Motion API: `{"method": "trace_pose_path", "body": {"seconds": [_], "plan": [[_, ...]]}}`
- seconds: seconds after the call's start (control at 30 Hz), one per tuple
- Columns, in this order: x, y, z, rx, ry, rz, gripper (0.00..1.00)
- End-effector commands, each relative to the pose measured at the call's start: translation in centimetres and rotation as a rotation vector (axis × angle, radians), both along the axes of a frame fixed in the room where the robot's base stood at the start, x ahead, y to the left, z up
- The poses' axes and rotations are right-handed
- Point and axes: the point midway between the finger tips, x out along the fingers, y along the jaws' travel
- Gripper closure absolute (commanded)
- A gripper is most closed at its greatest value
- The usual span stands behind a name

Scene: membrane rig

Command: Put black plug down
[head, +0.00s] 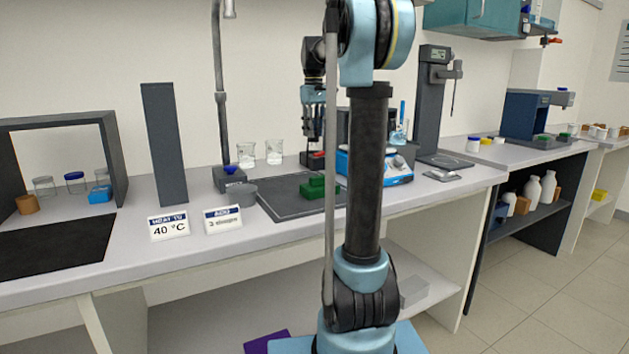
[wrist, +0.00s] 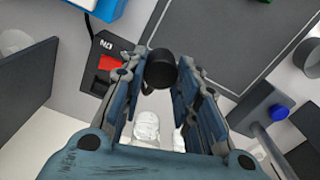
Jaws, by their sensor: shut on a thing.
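The black plug (wrist: 161,69) is a short dark cylinder in the wrist view, between the fingertips of my gripper (wrist: 162,60). My gripper is shut on it. In the head view my gripper (head: 313,134) points down over the back of the bench, close to a dark switch box (head: 312,160) with a red part. I cannot make out the plug clearly there. In the wrist view the switch box (wrist: 104,66) lies to the left of the plug. I cannot tell the plug's height above the bench.
Two glass beakers (head: 274,151) stand at the back, left of my gripper; glassware also shows below the fingers in the wrist view (wrist: 145,130). A dark mat (head: 283,205) bears a green block (head: 318,187). A stand with a blue knob (head: 230,170) and a blue-white device (head: 398,175) are close.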

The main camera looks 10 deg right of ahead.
Motion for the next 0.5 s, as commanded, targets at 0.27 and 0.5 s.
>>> {"method": "trace_pose_path", "body": {"seconds": [0.27,0.5], "plan": [[-3.4,-0.1,-1.3,-0.001,-0.001,0.0,0.93],[-3.5,-0.1,-5.0,-0.001,-0.001,0.0,0.93]]}}
